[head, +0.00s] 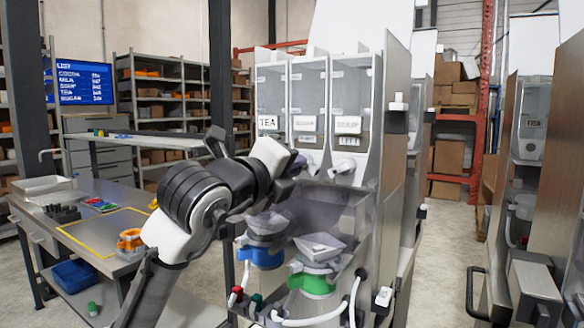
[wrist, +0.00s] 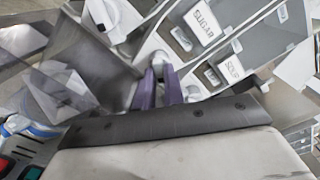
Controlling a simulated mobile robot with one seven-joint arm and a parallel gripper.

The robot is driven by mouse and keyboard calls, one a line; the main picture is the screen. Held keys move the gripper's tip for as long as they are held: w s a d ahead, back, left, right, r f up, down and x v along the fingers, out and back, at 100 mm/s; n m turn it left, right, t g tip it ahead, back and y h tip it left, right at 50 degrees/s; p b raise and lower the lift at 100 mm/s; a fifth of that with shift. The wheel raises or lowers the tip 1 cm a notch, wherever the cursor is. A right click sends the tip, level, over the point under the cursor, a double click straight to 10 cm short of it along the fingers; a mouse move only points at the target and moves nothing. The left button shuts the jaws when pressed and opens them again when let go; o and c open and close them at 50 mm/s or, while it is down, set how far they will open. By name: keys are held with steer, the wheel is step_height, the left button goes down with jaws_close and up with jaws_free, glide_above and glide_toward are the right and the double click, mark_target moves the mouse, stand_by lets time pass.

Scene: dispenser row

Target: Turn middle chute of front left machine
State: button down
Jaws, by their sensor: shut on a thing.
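The front left machine (head: 393,130) has three clear bins side by side, the left one labelled TEA. The middle chute (wrist: 157,62) is a white spout below the SUGAR bin. My gripper (wrist: 160,85) is shut on this chute, its two purple fingers on either side of it. In the head view my gripper (head: 299,168) hides most of the middle chute. The right chute (head: 344,166) is visible and apart from my gripper.
Below the chutes are a blue-collared dispenser (head: 262,257) and a green-collared one (head: 312,284), with hoses. A workbench (head: 110,260) with an orange part stands at left. Another machine (head: 530,130) stands at right, with open floor between.

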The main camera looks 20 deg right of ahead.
steer(key=c, duration=1.5)
jaws_free()
steer(key=b+v, duration=0.3)
steer(key=v, duration=1)
steer(key=shift+s+a, duration=0.25)
steer(key=shift+a, duration=0.05)
